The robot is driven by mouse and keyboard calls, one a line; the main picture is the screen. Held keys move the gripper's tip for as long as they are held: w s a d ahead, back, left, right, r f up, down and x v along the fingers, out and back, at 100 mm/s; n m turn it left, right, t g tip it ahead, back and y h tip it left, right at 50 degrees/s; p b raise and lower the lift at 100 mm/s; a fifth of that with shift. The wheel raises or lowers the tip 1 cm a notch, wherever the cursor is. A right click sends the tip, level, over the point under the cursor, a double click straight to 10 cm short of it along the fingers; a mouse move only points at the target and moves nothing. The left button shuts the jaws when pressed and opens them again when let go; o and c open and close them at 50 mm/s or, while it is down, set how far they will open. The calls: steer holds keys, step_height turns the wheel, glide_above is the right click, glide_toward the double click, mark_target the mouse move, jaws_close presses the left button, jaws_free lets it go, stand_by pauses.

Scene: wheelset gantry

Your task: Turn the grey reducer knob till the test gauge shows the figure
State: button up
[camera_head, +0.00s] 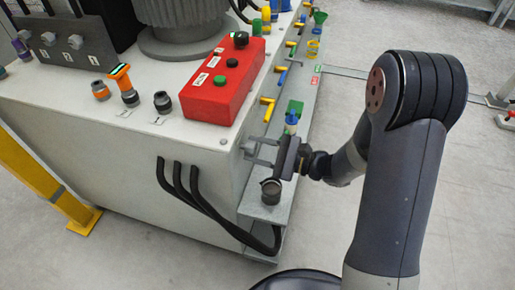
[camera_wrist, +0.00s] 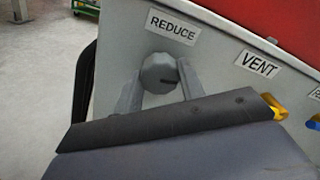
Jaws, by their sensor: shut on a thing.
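The grey reducer knob (camera_wrist: 160,73) sits on the side panel under a white REDUCE label (camera_wrist: 172,27). It is round with a dark mark on its face. In the wrist view my gripper (camera_wrist: 157,88) has one finger on each side of the knob, shut on it. In the head view my gripper (camera_head: 256,151) reaches the cabinet's side from the right, and the knob is small there at the fingertips. I cannot pick out the test gauge or its figure in either view.
A VENT label (camera_wrist: 258,65) is right of the knob. A red control box (camera_head: 223,82) stands on the cabinet top. Yellow-handled valves (camera_head: 267,108) line the side ledge. Black hoses (camera_head: 185,190) hang on the front.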

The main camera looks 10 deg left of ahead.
steer(key=o, duration=1)
steer(key=shift+d, duration=0.15)
steer(key=d, duration=0.3)
steer(key=s+d, duration=0.1)
steer(key=d, duration=0.6)
steer(key=shift+s+d+p, duration=0.15)
steer(key=shift+d+p, duration=0.1)
steer(key=shift+p, duration=0.15)
steer(key=shift+a, duration=0.1)
steer(key=a, duration=0.7)
steer(key=w+a+b, duration=0.1)
steer(key=a, duration=0.2)
steer(key=shift+w+a, duration=0.1)
steer(key=shift+a, duration=0.3)
steer(key=shift+d+n, duration=0.1)
steer(key=shift+n, duration=0.3)
